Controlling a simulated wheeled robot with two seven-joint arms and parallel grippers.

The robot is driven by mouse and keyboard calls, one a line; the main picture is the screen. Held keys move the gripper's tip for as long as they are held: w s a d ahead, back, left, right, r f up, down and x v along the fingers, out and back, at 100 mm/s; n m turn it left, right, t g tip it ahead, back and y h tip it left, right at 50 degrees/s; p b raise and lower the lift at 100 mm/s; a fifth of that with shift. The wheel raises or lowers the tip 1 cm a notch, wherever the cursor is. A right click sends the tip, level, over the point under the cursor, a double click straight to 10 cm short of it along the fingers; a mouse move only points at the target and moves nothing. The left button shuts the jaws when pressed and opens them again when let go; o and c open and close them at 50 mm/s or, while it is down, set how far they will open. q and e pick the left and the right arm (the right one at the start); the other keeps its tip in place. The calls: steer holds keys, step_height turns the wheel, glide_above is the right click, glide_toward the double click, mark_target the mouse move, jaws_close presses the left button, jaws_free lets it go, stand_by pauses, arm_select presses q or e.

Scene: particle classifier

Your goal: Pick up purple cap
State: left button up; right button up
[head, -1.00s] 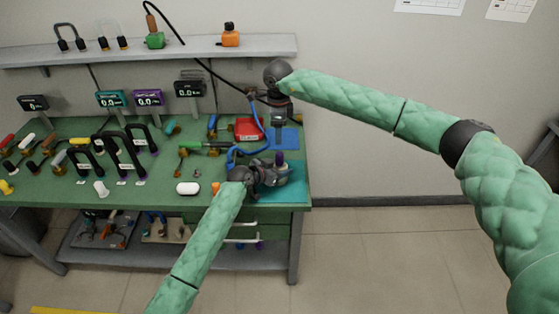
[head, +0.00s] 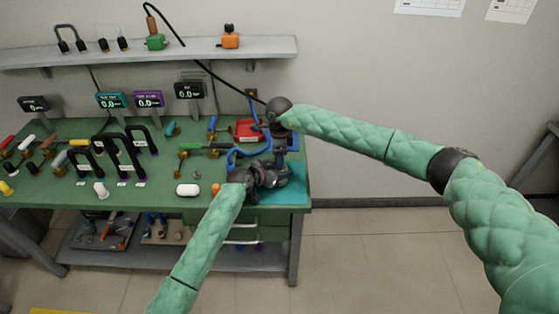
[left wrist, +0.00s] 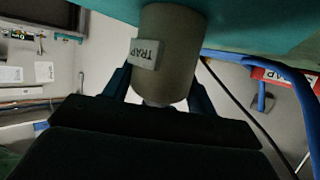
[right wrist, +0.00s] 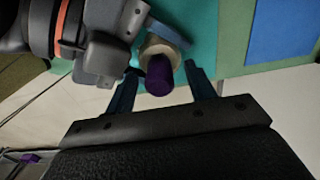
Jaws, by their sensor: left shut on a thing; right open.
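The purple cap (right wrist: 158,76) sits on top of a beige cylinder labelled TRAP (left wrist: 172,52). In the right wrist view the cap lies in front of and between my right gripper's two spread fingers. My right gripper (right wrist: 163,86) is open and empty, close to the cap and apparently not touching it. In the head view my right gripper (head: 281,155) is above the cylinder and hides the cap. My left gripper (head: 281,177) is shut on the cylinder, with a finger on either side of it in the left wrist view.
The teal mat (head: 298,192) lies under the cylinder at the bench's right end. A blue cable (head: 236,152) loops just left of it. A red box (head: 247,130) stands behind, and a white capsule-shaped thing (head: 188,189) lies near the front edge. Free air lies right of the bench.

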steer(key=shift+f, duration=0.2)
steer(key=shift+c, duration=0.2)
steer(key=c, duration=1)
steer(key=shift+r, duration=0.1)
step_height(320, 180, up, 10)
steer(key=shift+f, duration=0.1)
